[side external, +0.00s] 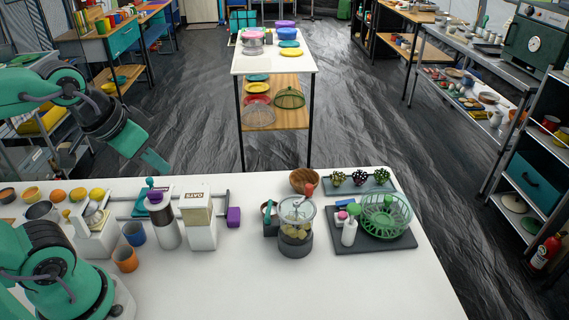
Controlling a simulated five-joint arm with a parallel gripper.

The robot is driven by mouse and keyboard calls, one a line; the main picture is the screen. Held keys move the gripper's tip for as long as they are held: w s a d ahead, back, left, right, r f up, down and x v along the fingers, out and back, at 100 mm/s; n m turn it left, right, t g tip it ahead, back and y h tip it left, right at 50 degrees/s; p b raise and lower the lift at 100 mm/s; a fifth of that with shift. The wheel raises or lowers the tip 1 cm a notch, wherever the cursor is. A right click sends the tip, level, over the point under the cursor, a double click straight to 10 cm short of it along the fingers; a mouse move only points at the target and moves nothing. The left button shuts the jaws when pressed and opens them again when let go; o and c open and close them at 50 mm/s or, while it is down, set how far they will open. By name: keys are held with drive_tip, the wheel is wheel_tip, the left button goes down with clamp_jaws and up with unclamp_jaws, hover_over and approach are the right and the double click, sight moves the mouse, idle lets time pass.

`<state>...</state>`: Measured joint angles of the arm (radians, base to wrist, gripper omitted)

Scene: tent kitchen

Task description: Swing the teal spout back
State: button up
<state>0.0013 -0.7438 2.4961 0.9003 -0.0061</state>
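My gripper (154,161) hangs above the back left of the white table, with its teal fingertip pointing down and to the right. It is clear of the tabletop items, and whether its jaws are open or shut cannot be told. A small upright teal piece (149,183) shows just behind a purple-topped canister (162,218). It may be the teal spout, but it is too small and partly hidden to be sure, and its turn cannot be read. My gripper is above it and apart from it.
A white table (375,285) carries a white appliance (96,233), blue (135,234) and orange (125,259) cups, and an OATS dispenser (199,222). A clear jar (296,228) and green basket (385,215) stand right. The table's front right is bare.

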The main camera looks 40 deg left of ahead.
drive_tip(key=n+g, duration=0.5)
drive_tip(key=n, duration=0.2)
approach(267, 213)
drive_tip(key=shift+w+a, duration=0.1)
drive_tip(key=shift+a, duration=0.05)
drive_tip(key=shift+w+f+g, duration=0.2)
drive_tip(key=shift+f+g, duration=0.05)
drive_tip(key=shift+g, duration=0.05)
drive_tip(key=shift+f, duration=0.15)
drive_tip(key=shift+f, duration=3.75)
clamp_jaws()
